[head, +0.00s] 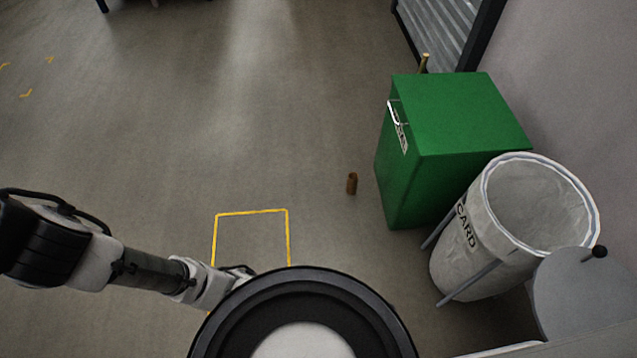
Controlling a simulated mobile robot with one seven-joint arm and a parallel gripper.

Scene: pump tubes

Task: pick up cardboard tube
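A small brown cardboard tube (352,184) stands on the grey floor, a little left of a green cabinet. It looks upright and has clear floor around it. My arm reaches in from the left edge, and its far end goes down behind my round black and white body part at the bottom. My gripper's fingers cannot be made out there. Nothing of mine touches the tube.
The green cabinet (465,115) stands right of the tube. A pale bag bin marked CARD (455,255) stands in front of it, beside the wall. A yellow floor outline (252,212) lies left. Open floor spreads left and behind.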

